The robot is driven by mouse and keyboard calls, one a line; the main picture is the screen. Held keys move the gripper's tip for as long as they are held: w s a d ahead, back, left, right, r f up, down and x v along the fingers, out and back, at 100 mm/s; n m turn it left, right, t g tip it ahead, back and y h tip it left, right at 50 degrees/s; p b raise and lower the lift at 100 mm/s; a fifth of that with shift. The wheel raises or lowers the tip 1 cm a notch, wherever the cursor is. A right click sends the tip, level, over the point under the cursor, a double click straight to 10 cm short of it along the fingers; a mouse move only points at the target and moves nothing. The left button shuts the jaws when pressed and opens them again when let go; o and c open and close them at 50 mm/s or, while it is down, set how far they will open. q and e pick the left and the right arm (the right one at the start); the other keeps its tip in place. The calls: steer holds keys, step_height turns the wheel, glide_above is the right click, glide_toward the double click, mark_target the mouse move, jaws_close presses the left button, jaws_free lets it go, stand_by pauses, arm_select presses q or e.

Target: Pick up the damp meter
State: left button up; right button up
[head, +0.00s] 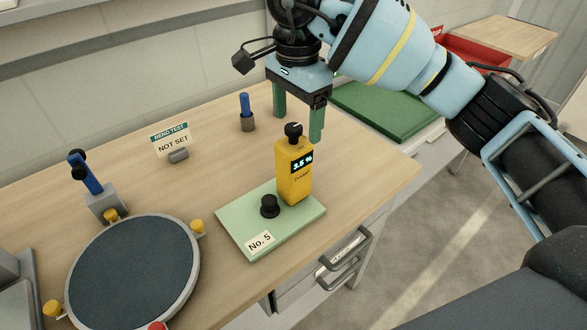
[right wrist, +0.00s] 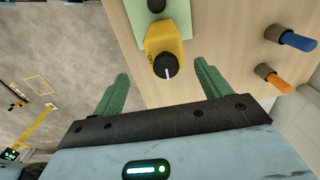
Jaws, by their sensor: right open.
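The damp meter (head: 294,172) is a yellow upright box with a small screen reading 3.5 % and a black knob on top. It stands at the back edge of a pale green plate (head: 247,222) marked No. 5. My right gripper (head: 298,128) is open, with green fingers pointing down just above and behind the meter in the head view. In the right wrist view the meter (right wrist: 163,45) shows beyond and between the open fingers (right wrist: 160,90), with nothing held. My left gripper is not in view.
A black knob (head: 270,206) stands on the plate beside the meter. A green mat (head: 385,108) lies behind right.

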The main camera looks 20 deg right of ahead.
mark_target(293, 142)
steer(key=shift+f, duration=1.1)
steer(key=shift+w+a+f+p, duration=0.1)
steer(key=shift+w+f+p, duration=0.1)
steer(key=shift+f, duration=1.2)
steer(key=shift+w+a+f+p, duration=0.1)
steer(key=shift+w+f+p, duration=0.1)
steer(key=shift+f, duration=1.2)
steer(key=shift+c, duration=0.3)
jaws_close()
